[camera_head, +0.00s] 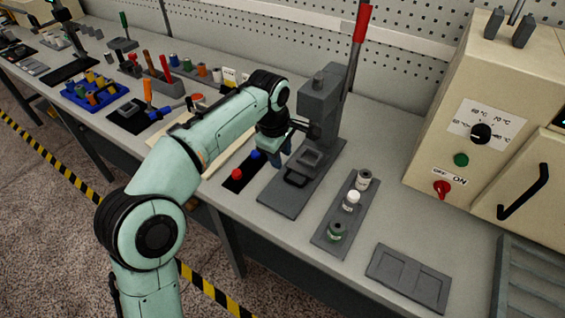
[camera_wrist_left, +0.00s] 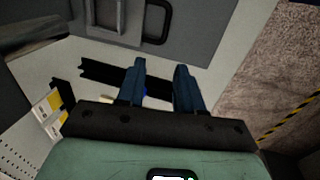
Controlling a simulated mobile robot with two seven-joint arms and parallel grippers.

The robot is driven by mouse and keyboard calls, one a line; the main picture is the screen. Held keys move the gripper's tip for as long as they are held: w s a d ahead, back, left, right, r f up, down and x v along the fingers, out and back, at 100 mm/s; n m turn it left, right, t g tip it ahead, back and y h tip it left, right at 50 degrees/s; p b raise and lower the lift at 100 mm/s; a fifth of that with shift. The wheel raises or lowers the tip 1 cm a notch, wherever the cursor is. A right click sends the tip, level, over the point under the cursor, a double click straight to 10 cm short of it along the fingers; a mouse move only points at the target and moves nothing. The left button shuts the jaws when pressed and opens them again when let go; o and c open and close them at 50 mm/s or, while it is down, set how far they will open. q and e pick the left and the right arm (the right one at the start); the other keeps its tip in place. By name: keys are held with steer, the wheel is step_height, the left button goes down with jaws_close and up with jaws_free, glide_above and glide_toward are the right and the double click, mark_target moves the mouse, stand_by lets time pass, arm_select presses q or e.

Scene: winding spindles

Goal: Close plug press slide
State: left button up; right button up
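The plug press (camera_head: 318,105) is a dark grey column on a flat base plate, with a red-tipped lever at its upper right. Its slide (camera_head: 311,157) sits in front of the column, with a black loop handle (camera_head: 296,181) on the near side. The slide (camera_wrist_left: 104,14) and handle (camera_wrist_left: 157,22) also show at the top of the left wrist view. My left gripper (camera_head: 279,160) hangs just left of the slide. In the left wrist view the gripper (camera_wrist_left: 160,72) has its fingers apart with nothing clearly held, and the handle lies beyond the tips. My right gripper is not seen.
A black mat (camera_head: 226,184) with a red piece (camera_head: 236,174) and a blue piece (camera_head: 256,154) lies left of the press. A grey rack (camera_head: 331,215) with several spools stands right, near an empty grey tray (camera_head: 408,277). A beige oven (camera_head: 480,110) stands at right.

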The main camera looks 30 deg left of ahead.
arm_select(q)
steer(key=shift+p+v, duration=0.4)
steer(key=shift+v, duration=1.85)
